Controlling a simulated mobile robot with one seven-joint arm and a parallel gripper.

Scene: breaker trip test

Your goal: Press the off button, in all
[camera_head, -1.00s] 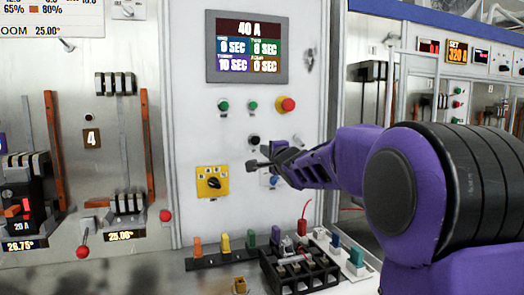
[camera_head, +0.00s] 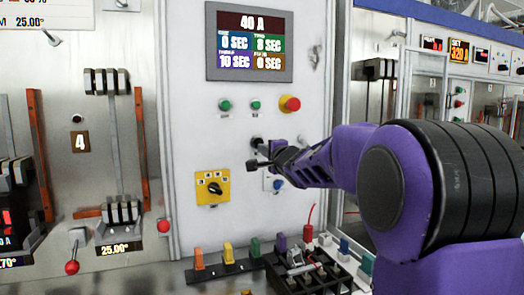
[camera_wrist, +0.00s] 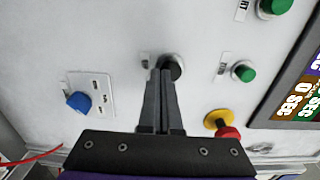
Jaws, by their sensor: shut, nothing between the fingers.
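A black button (camera_head: 256,142), which looks like the off button, sits on the white panel below the green buttons. Its label is too small to read. It also shows in the wrist view (camera_wrist: 173,66), partly covered by my fingertips. My gripper (camera_head: 254,165) is shut and empty, its dark fingers pointing at the panel. In the wrist view the fingertips (camera_wrist: 164,74) overlap the left and lower part of the button. In the head view they appear slightly below it. I cannot tell whether they touch it.
Two green buttons (camera_head: 240,104) and a red emergency knob (camera_head: 290,104) with a yellow collar are above. A yellow rotary switch (camera_head: 212,188) is lower left, a blue knob (camera_head: 278,184) below. Colored plugs (camera_head: 228,252) and a black rack (camera_head: 312,274) stand on the ledge.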

